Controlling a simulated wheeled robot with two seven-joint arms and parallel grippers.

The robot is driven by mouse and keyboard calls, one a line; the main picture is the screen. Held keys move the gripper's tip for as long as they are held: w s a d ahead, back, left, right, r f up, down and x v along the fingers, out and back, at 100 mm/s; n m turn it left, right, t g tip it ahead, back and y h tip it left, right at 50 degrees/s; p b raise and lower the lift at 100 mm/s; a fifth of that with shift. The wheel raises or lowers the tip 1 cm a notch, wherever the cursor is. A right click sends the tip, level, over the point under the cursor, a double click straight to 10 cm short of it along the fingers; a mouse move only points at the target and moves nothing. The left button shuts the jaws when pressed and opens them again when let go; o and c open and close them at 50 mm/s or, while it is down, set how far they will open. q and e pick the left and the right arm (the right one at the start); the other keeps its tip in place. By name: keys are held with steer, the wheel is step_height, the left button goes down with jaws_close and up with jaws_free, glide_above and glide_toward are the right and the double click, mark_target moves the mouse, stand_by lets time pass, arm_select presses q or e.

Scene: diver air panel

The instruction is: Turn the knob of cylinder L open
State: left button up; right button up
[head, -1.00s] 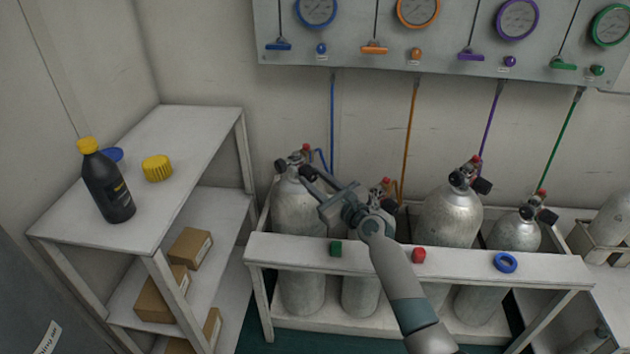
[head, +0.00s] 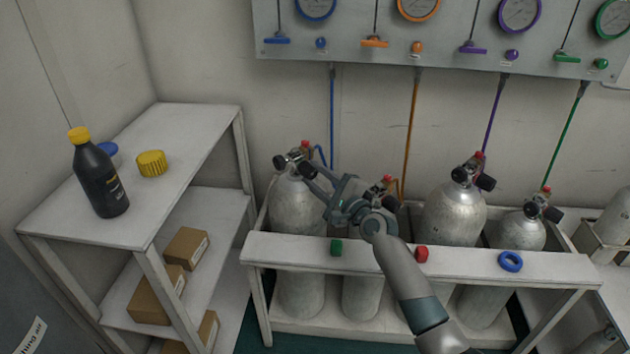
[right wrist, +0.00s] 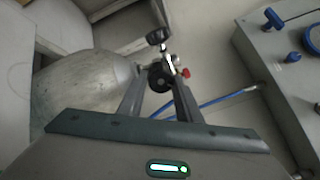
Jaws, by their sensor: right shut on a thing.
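The leftmost cylinder (head: 296,207) is silver and stands upright in the rack, with a blue hose at its valve. I read no L label on it. Its valve has a black part at the left (head: 280,162) and a black knob (right wrist: 160,79) at the right. My right gripper (head: 306,169) reaches over the rack from the front. Its fingers (right wrist: 158,82) are shut on this black knob, one on each side. The fingers partly hide the knob in the head view. My left gripper is not in view.
Other cylinders (head: 452,215) stand to the right in the same rack (head: 455,258). Green, red and blue small items sit on its front rail. A gauge panel (head: 345,38) hangs above. A shelf (head: 185,125) with a black bottle (head: 100,182) is at the left.

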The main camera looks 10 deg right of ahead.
steer(key=n+b, duration=0.1)
steer(key=n, duration=0.3)
steer(key=shift+f, duration=0.15)
steer(key=n+b, duration=0.1)
steer(key=n, duration=0.1)
steer(key=shift+n, duration=0.4)
steer(key=shift+n+b, duration=0.55)
steer(key=shift+n, duration=0.45)
steer(key=n, duration=0.3)
steer(key=shift+n+b, duration=0.3)
steer(key=shift+b, duration=0.1)
steer(key=n, duration=0.2)
steer(key=shift+r+n+y, duration=0.2)
steer(key=shift+n+y, duration=0.2)
steer(key=shift+n+g, duration=0.3)
steer(key=shift+n, duration=1.6)
steer(key=shift+r+n+p, duration=0.1)
steer(key=shift+n+p, duration=0.25)
steer(key=shift+n, duration=1.45)
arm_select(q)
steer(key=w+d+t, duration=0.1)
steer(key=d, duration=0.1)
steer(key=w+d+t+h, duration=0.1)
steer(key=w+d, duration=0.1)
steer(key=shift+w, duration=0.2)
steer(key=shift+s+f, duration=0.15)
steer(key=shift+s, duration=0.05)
